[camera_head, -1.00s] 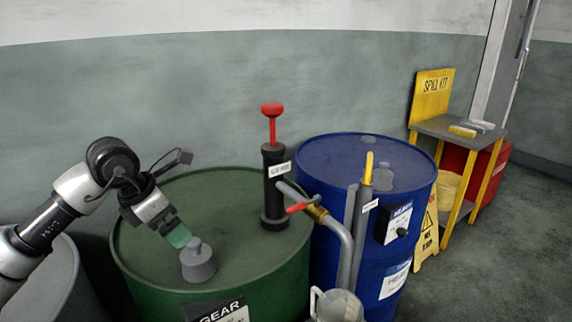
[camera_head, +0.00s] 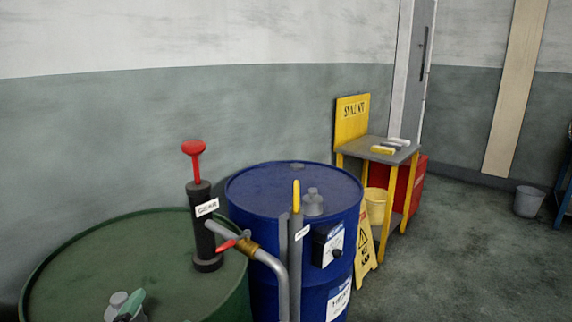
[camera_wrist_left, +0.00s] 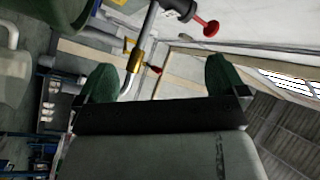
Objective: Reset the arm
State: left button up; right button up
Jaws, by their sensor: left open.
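My left gripper (camera_wrist_left: 162,80) is open in the left wrist view, with its two dark green fingertips wide apart and nothing between them. In the head view only a green fingertip (camera_head: 132,304) shows at the bottom left edge. There it overlaps a small grey capped object (camera_head: 116,301) on the green drum (camera_head: 85,255); I cannot tell whether they touch. The rest of my left arm is out of the head view. My right gripper is in neither view.
A black hand pump (camera_head: 206,240) with a red handle (camera_head: 193,147) stands on the green drum, its pipe reaching right. A blue drum (camera_head: 258,184) stands beside it. A yellow sign (camera_head: 365,245) and spill kit stand (camera_head: 352,120) are farther right. Open floor (camera_head: 450,235) lies right.

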pick_arm(q)
jog(key=s+a+f+n+g+y, duration=0.1)
jog(key=s+f+n+g+y, duration=0.1)
jog(key=s+f+n+g, duration=0.35)
jog(key=s+a+f+n+g+y, duration=0.1)
jog(key=s+f+n+g+y, duration=0.15)
jog(key=f, duration=0.55)
jog(key=s+d+f+n+g+h, duration=0.1)
jog(key=s+f+g+h, duration=0.1)
jog(key=s+f+g, duration=0.35)
jog(key=s+d+f+n+g+h, duration=0.1)
jog(key=s+d+f+g, duration=0.15)
jog(key=s, duration=0.65)
notch_tip(320, 180, down, 22)
jog(key=g+p, duration=0.2)
jog(key=p, duration=0.2)
jog(key=s+a+f+p, duration=0.1)
jog(key=s+f, duration=0.5)
jog(key=s, duration=0.2)
jog(key=s+a+f+g+p, duration=0.1)
jog(key=s+a+f, duration=0.1)
jog(key=s+f, duration=0.5)
jog(key=shift+s+a+f+m, duration=0.15)
jog(key=shift+s+a+m, duration=0.2)
jog(key=shift+s, duration=0.45)
